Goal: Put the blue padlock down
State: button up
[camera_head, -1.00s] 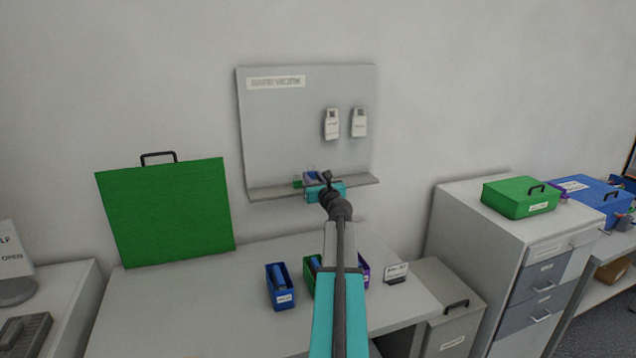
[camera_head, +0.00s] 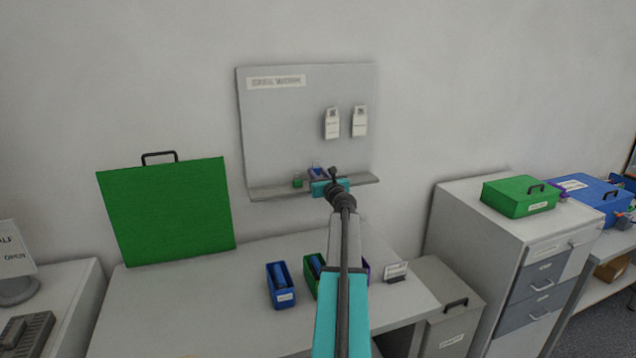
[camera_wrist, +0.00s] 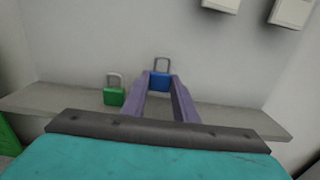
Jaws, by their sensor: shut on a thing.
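The blue padlock (camera_wrist: 160,82) is upright between the fingertips of my gripper (camera_wrist: 160,88) in the wrist view, its grey shackle pointing up. My gripper is shut on it. The padlock is at the narrow shelf (camera_wrist: 30,97) of the grey wall board; I cannot tell whether its base touches the shelf. In the head view my gripper (camera_head: 318,175) is at the shelf (camera_head: 268,191), and the padlock (camera_head: 316,165) is mostly hidden behind it. A green padlock (camera_wrist: 114,92) stands on the shelf to the left, apart from my gripper.
Below is a table (camera_head: 200,300) with a blue bin (camera_head: 283,298) and a green bin. A large green panel (camera_head: 168,212) leans at the left. The shelf is bare to the right of my gripper.

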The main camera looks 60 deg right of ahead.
jog(key=shift+f+p, duration=0.3)
jog(key=shift+f, duration=1.4)
jog(key=shift+f, duration=0.15)
jog(key=o, duration=0.9)
jog(key=shift+s+a, duration=0.1)
jog(key=b+v, duration=0.3)
jog(key=v, duration=0.8)
jog(key=shift+s+a, duration=0.25)
jog(key=shift+s, duration=0.05)
jog(key=shift+r, duration=0.2)
